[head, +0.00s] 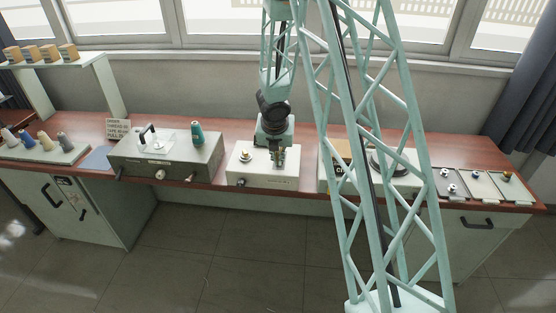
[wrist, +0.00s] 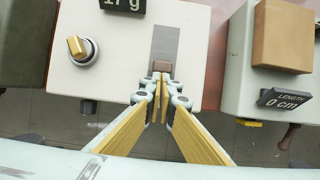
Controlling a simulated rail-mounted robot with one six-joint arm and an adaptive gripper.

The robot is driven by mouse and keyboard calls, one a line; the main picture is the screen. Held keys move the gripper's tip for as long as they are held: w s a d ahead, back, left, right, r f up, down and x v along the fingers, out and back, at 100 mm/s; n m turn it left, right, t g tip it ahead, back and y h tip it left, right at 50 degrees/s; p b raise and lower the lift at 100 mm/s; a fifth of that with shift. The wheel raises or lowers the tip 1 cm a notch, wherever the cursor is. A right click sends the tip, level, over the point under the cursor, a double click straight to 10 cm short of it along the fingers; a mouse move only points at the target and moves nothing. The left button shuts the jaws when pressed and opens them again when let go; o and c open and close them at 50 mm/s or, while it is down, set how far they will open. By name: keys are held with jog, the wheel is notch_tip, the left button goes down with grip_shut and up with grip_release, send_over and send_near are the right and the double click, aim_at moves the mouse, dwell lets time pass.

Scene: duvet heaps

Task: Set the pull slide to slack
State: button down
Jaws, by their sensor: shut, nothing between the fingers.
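The white box (head: 255,180) stands at the middle of the bench. In the wrist view it has a grey track (wrist: 165,42) with a small brown slide block (wrist: 162,66) at the track's near end, which I take as the pull slide. A brass knob (wrist: 77,47) is to its left, and a dark display reading "17 g" (wrist: 124,4) is behind. My gripper (wrist: 158,86) is shut and empty, its fingertips right at the near side of the brown block; I cannot tell whether they touch. In the head view my gripper (head: 278,163) is over the box's right part.
A dark grey-green box (head: 165,160) with a handle and a teal spool stands to the left. To the right is a pale box with a "LENGTH 0 cm" display (wrist: 285,98) and a tan block (wrist: 284,36). Shallow trays (head: 483,186) lie at far right.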

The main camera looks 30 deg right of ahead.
jog(key=shift+w+d+r+p, duration=0.1)
jog(key=shift+w+d+p, duration=0.45)
jog(key=shift+w+p, duration=0.25)
jog(key=shift+w+d+r+p, duration=0.1)
jog(key=shift+w+d+p, duration=0.45)
jog(key=shift+w+p, duration=0.2)
jog(key=shift+w+d+f+p, duration=0.15)
jog(key=shift+w+d+p, duration=0.35)
jog(key=shift+w+p, duration=0.15)
jog(key=shift+s+a+f+b, duration=0.1)
jog(key=shift+s+a+b, duration=0.05)
jog(key=shift+s+b, duration=0.15)
jog(key=shift+s+a+b, duration=1.05)
jog(key=shift+s+b, duration=0.3)
jog(key=shift+b, duration=0.45)
jog(key=p+v, duration=0.2)
jog(key=v, duration=0.1)
jog(key=shift+r, duration=0.25)
jog(key=p+v, duration=0.3)
jog(key=v, duration=0.3)
jog(key=shift+r, duration=0.35)
jog(key=shift+s, duration=0.1)
